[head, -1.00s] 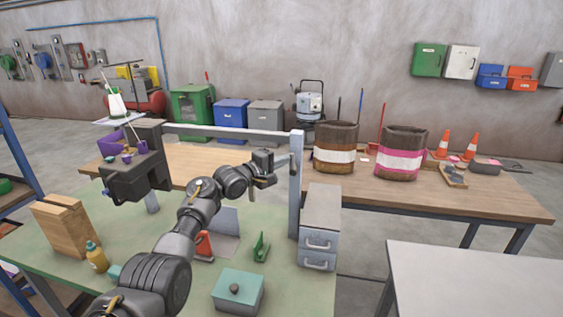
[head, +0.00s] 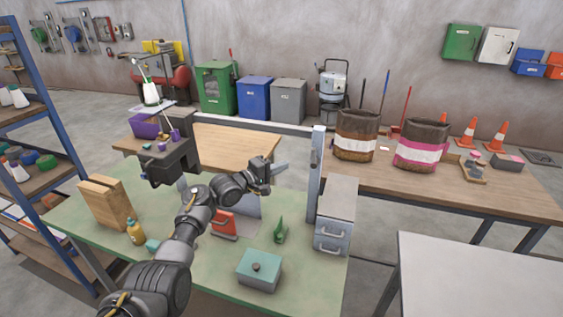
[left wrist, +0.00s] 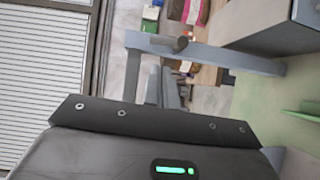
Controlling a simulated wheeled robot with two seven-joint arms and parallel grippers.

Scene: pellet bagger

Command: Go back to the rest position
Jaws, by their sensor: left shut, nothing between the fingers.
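My left arm reaches in from the lower left over the green table (head: 200,270) in the head view. My left gripper (head: 278,172) is shut and empty, held above the table beside the grey upright post. In the left wrist view the shut fingers (left wrist: 170,88) point toward the grey frame bar. My right gripper is in neither view.
A grey frame (head: 315,175) and a grey drawer unit (head: 335,215) stand close right of the gripper. A teal box (head: 259,271), a green object (head: 281,231), a red object (head: 224,224) and a yellow bottle (head: 136,232) stand below. Two sacks (head: 357,135) stand on the wooden table.

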